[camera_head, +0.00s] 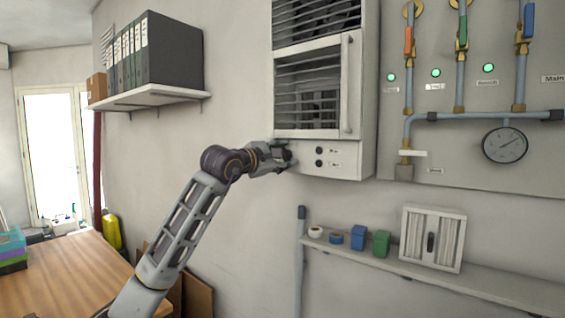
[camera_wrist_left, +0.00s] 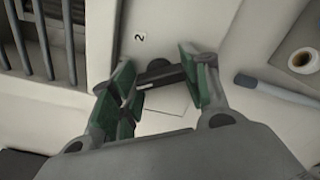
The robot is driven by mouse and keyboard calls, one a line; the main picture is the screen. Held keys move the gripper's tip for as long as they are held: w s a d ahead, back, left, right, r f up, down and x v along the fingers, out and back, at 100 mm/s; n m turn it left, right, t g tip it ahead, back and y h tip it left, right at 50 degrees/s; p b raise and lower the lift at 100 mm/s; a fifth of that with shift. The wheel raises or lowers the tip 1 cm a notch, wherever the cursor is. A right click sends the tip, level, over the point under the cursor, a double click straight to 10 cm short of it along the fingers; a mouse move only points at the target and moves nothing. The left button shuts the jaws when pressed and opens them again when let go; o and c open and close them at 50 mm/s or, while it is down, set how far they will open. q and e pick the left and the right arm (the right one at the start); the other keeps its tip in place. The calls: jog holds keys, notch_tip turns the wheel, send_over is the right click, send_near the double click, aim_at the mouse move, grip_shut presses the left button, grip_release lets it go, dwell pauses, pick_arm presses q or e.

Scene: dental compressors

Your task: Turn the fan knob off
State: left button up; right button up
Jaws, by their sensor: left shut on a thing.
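The white fan unit (camera_head: 347,90) hangs on the wall, with slatted vents above a lower panel (camera_head: 343,163). My left gripper (camera_head: 287,156) is at the panel's left end. In the head view the gripper hides this knob. My right gripper is not in view.
Pipes with coloured valves and a gauge (camera_head: 505,145) are on the board at the right. Below, a shelf (camera_head: 480,284) holds tape, small boxes and a white louvred box (camera_head: 432,238). A binder shelf (camera_head: 150,97) is at the left, above a wooden table (camera_head: 75,270).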

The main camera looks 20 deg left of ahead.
pick_arm(q)
jog(key=shift+f+n+b, duration=0.15)
jog(key=shift+n+b, duration=0.45)
jog(key=shift+n, duration=0.6)
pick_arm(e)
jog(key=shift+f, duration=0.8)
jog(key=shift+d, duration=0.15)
pick_arm(q)
jog(key=o, duration=0.7)
jog(key=shift+o, duration=0.2)
jog(key=shift+v, duration=1.1)
jog(key=v, duration=0.9)
jog(key=shift+s, duration=0.35)
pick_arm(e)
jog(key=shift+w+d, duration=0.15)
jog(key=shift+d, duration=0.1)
pick_arm(q)
jog(key=shift+a, duration=0.15)
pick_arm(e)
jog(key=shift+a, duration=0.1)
